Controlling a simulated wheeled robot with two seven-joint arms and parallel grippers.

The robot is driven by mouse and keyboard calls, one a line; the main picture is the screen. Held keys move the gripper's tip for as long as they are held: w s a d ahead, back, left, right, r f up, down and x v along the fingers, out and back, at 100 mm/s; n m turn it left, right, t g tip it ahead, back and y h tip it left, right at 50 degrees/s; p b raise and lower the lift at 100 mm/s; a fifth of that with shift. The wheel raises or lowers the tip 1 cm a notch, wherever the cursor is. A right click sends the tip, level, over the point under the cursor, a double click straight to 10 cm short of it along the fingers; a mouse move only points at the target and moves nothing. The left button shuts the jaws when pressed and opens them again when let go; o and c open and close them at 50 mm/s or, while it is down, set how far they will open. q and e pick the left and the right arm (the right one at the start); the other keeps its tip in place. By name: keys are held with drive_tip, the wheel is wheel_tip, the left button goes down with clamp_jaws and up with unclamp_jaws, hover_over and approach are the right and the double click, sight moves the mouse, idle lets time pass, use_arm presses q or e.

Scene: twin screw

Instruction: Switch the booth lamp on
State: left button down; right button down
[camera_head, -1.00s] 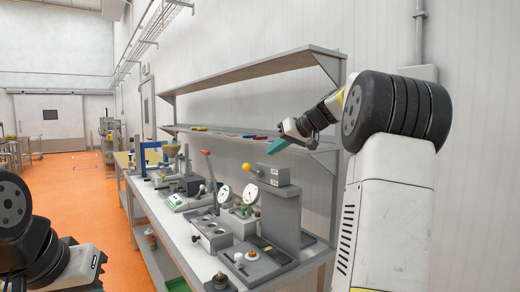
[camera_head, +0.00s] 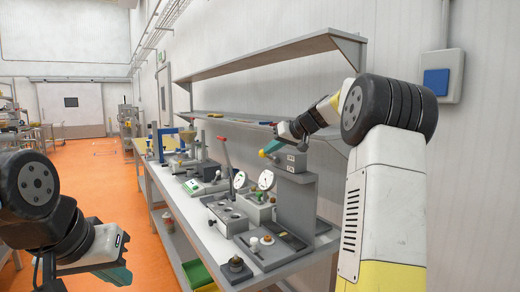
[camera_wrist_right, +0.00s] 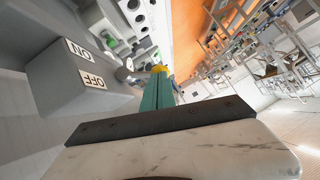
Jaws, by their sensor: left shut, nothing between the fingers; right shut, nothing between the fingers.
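A grey box (camera_head: 290,157) with two small white labels stands on a grey post over the bench. In the right wrist view the same box (camera_wrist_right: 75,85) shows the labels ON and OFF. A yellow knob (camera_head: 262,153) is at its left end. My right gripper (camera_head: 271,147) is shut and empty beside the box, its teal fingertips close to the knob; I cannot tell whether they touch. In the right wrist view a yellow part (camera_wrist_right: 159,69) shows just past the fingertips. My left gripper (camera_head: 118,276) is shut and empty at lower left. No lamp is clearly identifiable.
A blue rocker switch (camera_head: 436,82) is on the wall at right. The bench (camera_head: 215,240) carries dial gauges, a red-tipped lever (camera_head: 221,139) and several fixtures below the box. A shelf (camera_head: 270,62) runs above. The orange floor at left is open.

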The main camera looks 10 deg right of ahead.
drive_tip(key=shift+a, duration=0.1)
drive_tip(key=shift+s+a+f+n+t+h, duration=0.3)
drive_tip(key=shift+a+f+n+h, duration=0.45)
drive_tip(key=shift+h, duration=0.25)
drive_tip(key=f+n+h, duration=0.1)
drive_tip(key=f+n+t+h, duration=0.1)
drive_tip(key=f+h, duration=0.1)
drive_tip(key=shift+s+a+f+n, duration=0.15)
drive_tip(key=shift+a+n, duration=0.1)
drive_tip(key=shift+a, duration=0.15)
drive_tip(key=shift+r, duration=0.9)
